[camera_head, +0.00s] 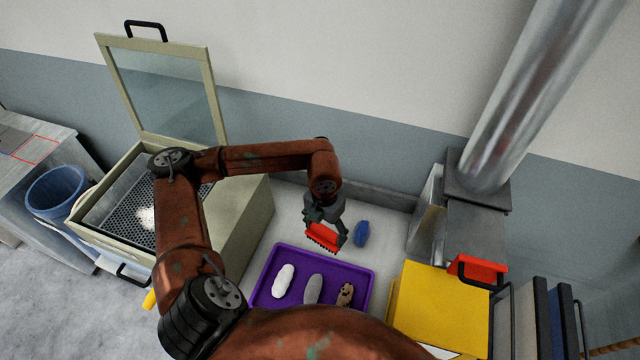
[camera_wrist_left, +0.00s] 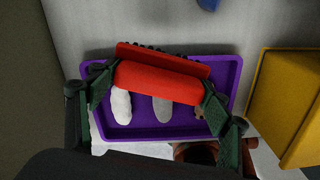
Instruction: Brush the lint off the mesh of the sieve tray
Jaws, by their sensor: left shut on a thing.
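My left gripper (camera_head: 325,217) is shut on a red brush (camera_head: 323,236) with dark bristles. It holds the brush above the far side of the purple tray. In the left wrist view the red brush (camera_wrist_left: 160,75) lies across between the green fingers of the left gripper (camera_wrist_left: 158,90). The sieve tray (camera_head: 104,212) with its perforated mesh sits in the open beige box at the left. A white clump of lint (camera_head: 146,217) lies on the mesh. My arm hides the mesh's right part. My right gripper is not in view.
The purple tray (camera_head: 369,292) holds a white, a grey and a brown speckled piece. A blue object (camera_head: 362,233) lies beyond it. A yellow box (camera_head: 440,308) stands to the right. The box's glazed lid (camera_head: 165,90) is raised. A blue bin (camera_head: 55,192) stands far left.

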